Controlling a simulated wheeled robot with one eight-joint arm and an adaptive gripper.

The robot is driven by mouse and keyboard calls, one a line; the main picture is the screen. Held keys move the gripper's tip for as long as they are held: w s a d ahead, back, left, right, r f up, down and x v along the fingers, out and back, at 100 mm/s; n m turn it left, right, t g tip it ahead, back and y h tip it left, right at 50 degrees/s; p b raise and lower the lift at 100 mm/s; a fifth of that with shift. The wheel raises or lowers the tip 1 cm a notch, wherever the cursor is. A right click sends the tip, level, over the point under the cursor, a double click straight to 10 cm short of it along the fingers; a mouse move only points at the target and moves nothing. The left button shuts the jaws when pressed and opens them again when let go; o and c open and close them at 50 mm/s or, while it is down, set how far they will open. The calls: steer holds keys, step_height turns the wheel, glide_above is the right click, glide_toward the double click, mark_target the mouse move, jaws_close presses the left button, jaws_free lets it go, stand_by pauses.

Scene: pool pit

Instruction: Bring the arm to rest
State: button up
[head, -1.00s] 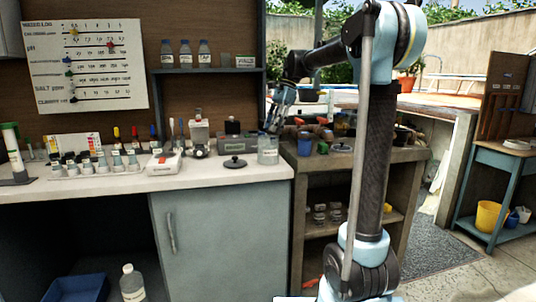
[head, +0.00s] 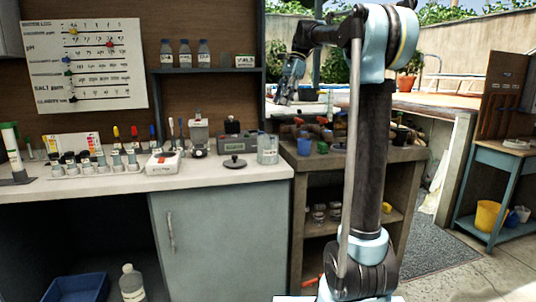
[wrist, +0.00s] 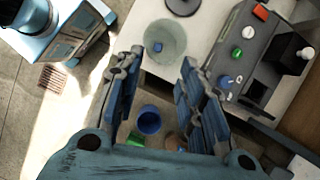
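My arm stands in front of the right-hand bench. In the head view my gripper (head: 286,92) hangs in the air, pointing down, above and slightly right of the clear jar (head: 267,150) at the counter's right end. In the wrist view my gripper (wrist: 160,62) has its two blue-padded fingers spread apart, with nothing held between them. The jar (wrist: 165,42) shows below, open-topped, with a small blue thing inside it. It is apart from the fingers.
A dark lid (head: 235,162) lies on the counter left of the jar, near a grey test device (head: 237,145). A blue cup (wrist: 150,120) stands on the lower bench under the gripper. Bottles (head: 186,54) stand on the shelf at left. Open air surrounds the raised gripper.

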steer(key=s+d+f+n+t+h, duration=0.1)
steer(key=s+d+f+n, duration=0.3)
steer(key=s+f, duration=0.45)
steer(key=s+d+f+n+t+h, duration=0.1)
steer(key=s+d+f+n, duration=0.1)
steer(key=s+d+f, duration=0.6)
steer(key=s+d+f+n+t+h, duration=0.1)
steer(key=s+d+f+n, duration=0.1)
steer(key=s+f, duration=0.7)
steer(key=s+d+f+n+t+h, duration=0.1)
steer(key=s+d+f+n, duration=0.2)
steer(key=s+f, duration=0.6)
step_height(320, 180, down, 5)
steer(key=shift+d+r+n+t, duration=0.15)
steer(key=shift+n+t, duration=0.15)
steer(key=shift+n, duration=0.2)
steer(key=shift+w, duration=0.1)
steer(key=shift+w+f, duration=0.3)
steer(key=shift+w, duration=0.05)
